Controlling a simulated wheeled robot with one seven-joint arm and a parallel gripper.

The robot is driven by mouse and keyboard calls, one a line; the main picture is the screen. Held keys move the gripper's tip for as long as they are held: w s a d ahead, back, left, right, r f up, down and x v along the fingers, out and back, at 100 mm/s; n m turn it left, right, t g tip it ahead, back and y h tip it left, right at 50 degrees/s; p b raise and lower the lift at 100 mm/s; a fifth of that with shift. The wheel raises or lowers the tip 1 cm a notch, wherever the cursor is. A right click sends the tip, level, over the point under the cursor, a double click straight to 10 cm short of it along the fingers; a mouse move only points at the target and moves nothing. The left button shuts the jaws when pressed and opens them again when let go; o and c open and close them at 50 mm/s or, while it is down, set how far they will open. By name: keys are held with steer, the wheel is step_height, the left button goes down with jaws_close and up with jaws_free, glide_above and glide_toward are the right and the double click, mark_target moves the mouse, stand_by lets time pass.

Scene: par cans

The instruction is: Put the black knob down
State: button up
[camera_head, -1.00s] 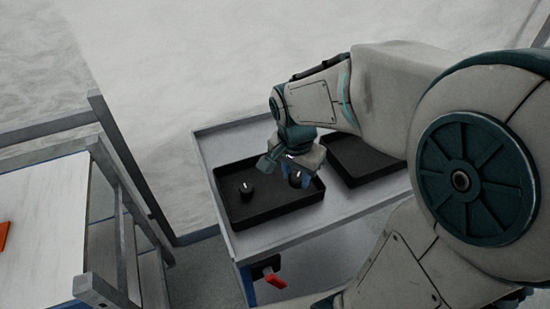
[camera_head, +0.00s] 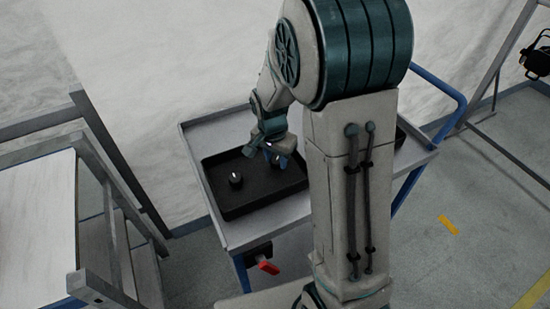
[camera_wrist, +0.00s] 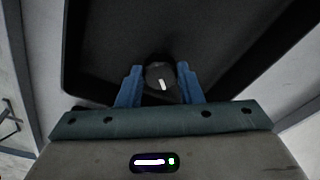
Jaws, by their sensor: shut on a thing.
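My gripper (camera_head: 277,160) is over the right part of a black tray (camera_head: 260,207) on a grey cart. In the wrist view, its blue fingers (camera_wrist: 160,76) are shut on a black knob (camera_wrist: 158,74) with a white mark on top. In the head view the held knob is dark and mostly hidden by the fingers. I cannot tell whether it touches the tray floor. Another black knob (camera_head: 236,180) with a white mark stands in the left part of the same tray.
The grey cart (camera_head: 235,232) has a raised rim and a red-handled part (camera_head: 268,267) below its front. My arm hides most of the cart's right side. A white-topped bench (camera_head: 40,220) stands at the left. Tray floor between the two knobs is clear.

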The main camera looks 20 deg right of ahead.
steer(key=shift+f, duration=0.25)
steer(key=shift+f, duration=0.2)
steer(key=o, duration=1)
steer(key=shift+c, duration=0.2)
steer(key=shift+r, duration=0.1)
